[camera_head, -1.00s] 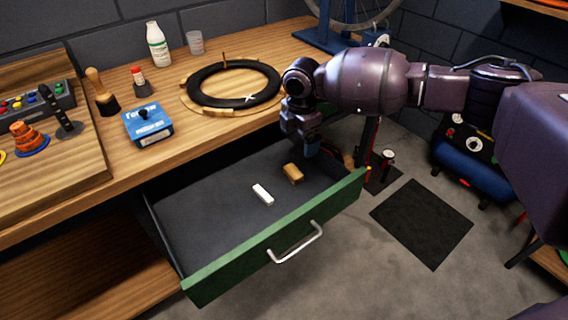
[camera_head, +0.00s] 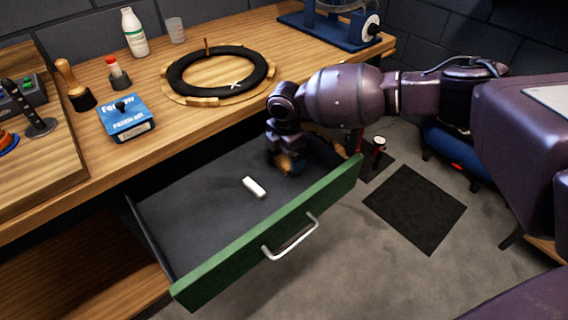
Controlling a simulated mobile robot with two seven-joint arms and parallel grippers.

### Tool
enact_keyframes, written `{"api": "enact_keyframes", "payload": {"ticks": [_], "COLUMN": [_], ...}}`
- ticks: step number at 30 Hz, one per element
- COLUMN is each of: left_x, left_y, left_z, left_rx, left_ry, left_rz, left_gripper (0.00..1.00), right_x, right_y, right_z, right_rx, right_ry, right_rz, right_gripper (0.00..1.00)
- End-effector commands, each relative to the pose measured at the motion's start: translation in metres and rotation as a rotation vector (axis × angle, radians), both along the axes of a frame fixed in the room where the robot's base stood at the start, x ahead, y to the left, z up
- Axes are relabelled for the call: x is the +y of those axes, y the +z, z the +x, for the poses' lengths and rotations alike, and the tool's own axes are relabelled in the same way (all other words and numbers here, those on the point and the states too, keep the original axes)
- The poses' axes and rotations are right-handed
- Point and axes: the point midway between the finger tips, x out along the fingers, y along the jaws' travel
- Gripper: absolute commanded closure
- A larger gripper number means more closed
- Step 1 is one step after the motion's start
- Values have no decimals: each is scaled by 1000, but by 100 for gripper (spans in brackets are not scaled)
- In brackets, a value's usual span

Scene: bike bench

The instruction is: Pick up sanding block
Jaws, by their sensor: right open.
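A tan-brown block (camera_head: 284,163), which looks like the sanding block, lies in the open drawer (camera_head: 190,205) toward its right end. My right gripper (camera_head: 288,160) is down in the drawer at this block, and its fingers partly hide it. The gripper is open; I cannot tell whether its fingers touch the block. A white block (camera_head: 254,188) lies on the drawer floor to the left and nearer the front. My left gripper is not in view.
The drawer's green front (camera_head: 270,238) with its metal handle (camera_head: 291,240) stands nearest. The bench top above holds a black tire on a wooden ring (camera_head: 222,74), a blue box (camera_head: 127,122) and a white bottle (camera_head: 134,32). The drawer's left part is clear.

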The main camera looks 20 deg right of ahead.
Motion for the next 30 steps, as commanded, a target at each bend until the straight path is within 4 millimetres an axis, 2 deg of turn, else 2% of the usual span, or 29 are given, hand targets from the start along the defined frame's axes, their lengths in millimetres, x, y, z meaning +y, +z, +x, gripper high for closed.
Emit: {"api": "enact_keyframes", "payload": {"ticks": [1, 4, 12, 23, 30], "left_x": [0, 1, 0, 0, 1], "left_y": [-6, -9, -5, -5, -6], "left_z": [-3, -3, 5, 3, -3], "left_rx": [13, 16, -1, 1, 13], "left_ry": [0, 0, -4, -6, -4], "left_rz": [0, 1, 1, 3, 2], "left_gripper": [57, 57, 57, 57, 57], "right_x": [1, 1, 1, 1, 1], "right_y": [-14, -25, -25, -26, -24], "right_z": [-1, -1, 0, 0, 0], "right_rx": [8, 6, 0, 1, 1], "right_ry": [0, -1, -1, 0, 0], "right_rz": [-1, -1, 0, 0, 0], "right_gripper": [4, 4, 4, 57, 58]}}
